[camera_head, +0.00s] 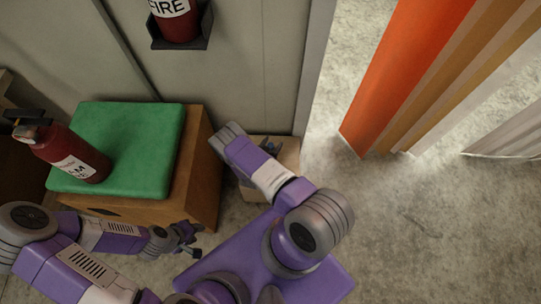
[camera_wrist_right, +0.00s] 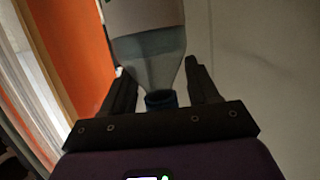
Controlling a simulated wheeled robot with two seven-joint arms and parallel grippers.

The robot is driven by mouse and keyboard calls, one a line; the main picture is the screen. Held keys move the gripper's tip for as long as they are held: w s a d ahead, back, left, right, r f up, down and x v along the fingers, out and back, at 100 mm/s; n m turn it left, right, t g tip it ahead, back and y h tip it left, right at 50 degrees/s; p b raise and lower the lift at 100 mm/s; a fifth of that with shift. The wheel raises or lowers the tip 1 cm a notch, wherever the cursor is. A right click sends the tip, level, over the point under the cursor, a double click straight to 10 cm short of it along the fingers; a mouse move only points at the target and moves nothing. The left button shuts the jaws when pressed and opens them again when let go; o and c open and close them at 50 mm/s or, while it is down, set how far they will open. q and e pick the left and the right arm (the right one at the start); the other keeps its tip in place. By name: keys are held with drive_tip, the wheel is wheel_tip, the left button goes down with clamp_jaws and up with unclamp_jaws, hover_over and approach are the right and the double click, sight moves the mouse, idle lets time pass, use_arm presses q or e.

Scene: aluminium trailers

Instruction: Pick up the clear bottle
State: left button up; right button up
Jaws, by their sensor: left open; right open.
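The clear bottle (camera_wrist_right: 150,50) shows in the right wrist view, with its neck and blue cap toward my right gripper (camera_wrist_right: 158,68). The bottle's neck and shoulder lie between the two dark fingers, which are open. Gaps show beside the neck; I cannot tell whether a finger touches the bottle's wider part. In the head view my right arm reaches toward the wall and hides its gripper; I cannot make out the bottle there. My left gripper (camera_head: 188,238) is open and empty, low in front of the wooden box.
A red fire extinguisher (camera_head: 68,152) lies on a green cushion (camera_head: 130,135) atop a wooden box (camera_head: 203,180). Another extinguisher (camera_head: 178,22) hangs in a wall bracket. A small carton (camera_head: 288,153) stands by the wall, partly behind my right arm. Orange panel (camera_head: 400,70) at right; floor (camera_head: 420,220) clear.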

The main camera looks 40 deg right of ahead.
clamp_jaws()
idle(0.3)
drive_tip(key=shift+r, duration=0.15)
